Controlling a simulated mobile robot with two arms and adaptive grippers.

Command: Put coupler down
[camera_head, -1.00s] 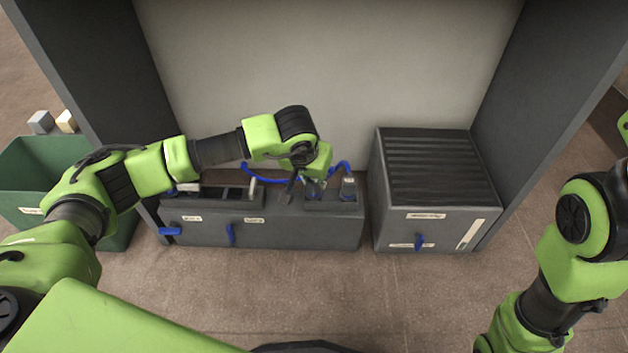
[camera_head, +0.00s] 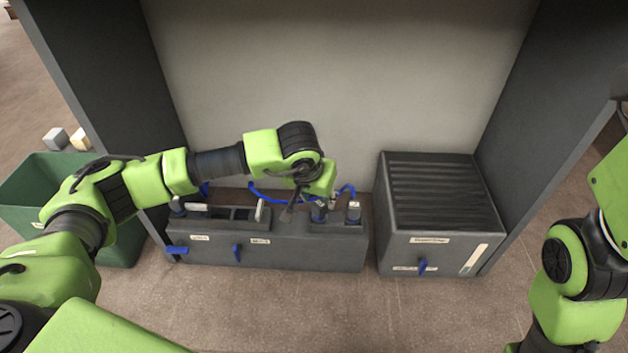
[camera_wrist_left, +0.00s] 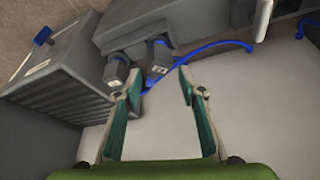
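Two grey couplers stand side by side at the right end of the low grey bench: one (camera_head: 319,212) by my left gripper, the other (camera_head: 353,211) just right of it. Both also show in the left wrist view, one at left (camera_wrist_left: 116,71) and one nearer the middle (camera_wrist_left: 158,56). A blue hose (camera_head: 265,195) runs behind them. My left gripper (camera_wrist_left: 160,84) is open, its fingers apart with nothing gripped between them. In the head view it is partly hidden by its own wrist. My right arm shows at the right edge, but its gripper is out of view.
The low grey bench (camera_head: 300,253) has slots and blue handles. A ribbed grey cabinet (camera_head: 438,245) stands to its right. A green bin (camera_head: 25,185) is at the left, with small blocks behind. Dark side walls flank the pale back panel (camera_head: 350,80). The floor in front is clear.

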